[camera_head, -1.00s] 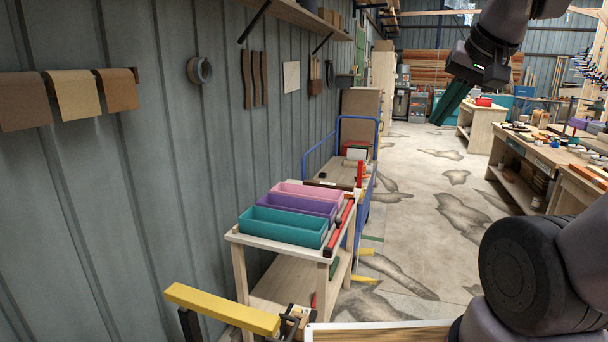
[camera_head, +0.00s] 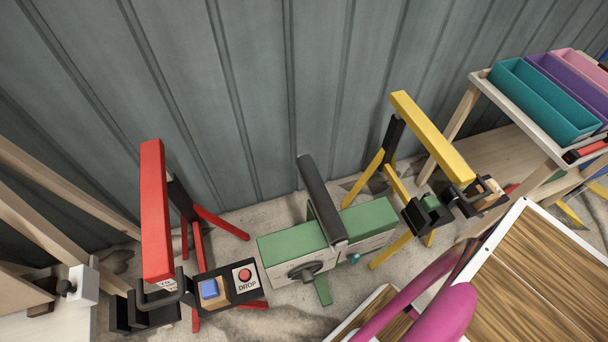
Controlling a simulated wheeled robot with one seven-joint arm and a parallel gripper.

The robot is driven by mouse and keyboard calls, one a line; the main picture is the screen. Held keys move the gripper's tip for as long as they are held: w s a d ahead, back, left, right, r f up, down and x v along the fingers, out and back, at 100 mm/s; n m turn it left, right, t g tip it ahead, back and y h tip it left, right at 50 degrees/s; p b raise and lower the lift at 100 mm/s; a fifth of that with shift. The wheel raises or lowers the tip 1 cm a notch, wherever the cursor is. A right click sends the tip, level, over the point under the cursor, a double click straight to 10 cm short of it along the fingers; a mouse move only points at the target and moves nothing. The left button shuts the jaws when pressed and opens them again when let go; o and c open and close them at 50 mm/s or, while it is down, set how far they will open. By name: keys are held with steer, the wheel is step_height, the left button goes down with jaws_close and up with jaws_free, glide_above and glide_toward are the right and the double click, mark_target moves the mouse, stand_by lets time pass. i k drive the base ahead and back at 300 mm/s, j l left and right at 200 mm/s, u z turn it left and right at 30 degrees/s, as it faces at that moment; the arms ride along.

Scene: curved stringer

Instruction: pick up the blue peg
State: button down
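A small blue piece (camera_head: 208,289) sits on a tan wooden block in a dark tray (camera_head: 222,286) beside the red stand. It is the only small blue thing here that could be the blue peg, but I cannot tell its full shape from above. Next to it in the tray is a red button (camera_head: 244,274) over a label reading "DROP". My gripper is outside this view, so its fingers and anything in them cannot be seen.
The red stand (camera_head: 155,210) and yellow stand (camera_head: 432,138) flank a green-topped bench (camera_head: 292,245) with a dark bar. A magenta curved piece (camera_head: 445,315) and wooden board (camera_head: 545,265) fill the lower right. A cart holds a teal bin (camera_head: 540,105). The metal wall is behind.

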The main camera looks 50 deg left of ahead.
mark_target(209, 289)
steer(key=k+u, duration=0.1)
steer(key=k, duration=0.55)
steer(key=u, duration=1.9)
steer(key=k+l+u, duration=0.25)
steer(key=k+u, duration=0.15)
steer(key=k+l+u, duration=0.1)
steer(key=k+u, duration=0.35)
steer(key=i+l, duration=0.1)
steer(key=l, duration=0.3)
steer(key=i+l+u, duration=0.1)
steer(key=l, duration=0.3)
steer(key=i+l, duration=0.15)
steer(key=l, duration=0.25)
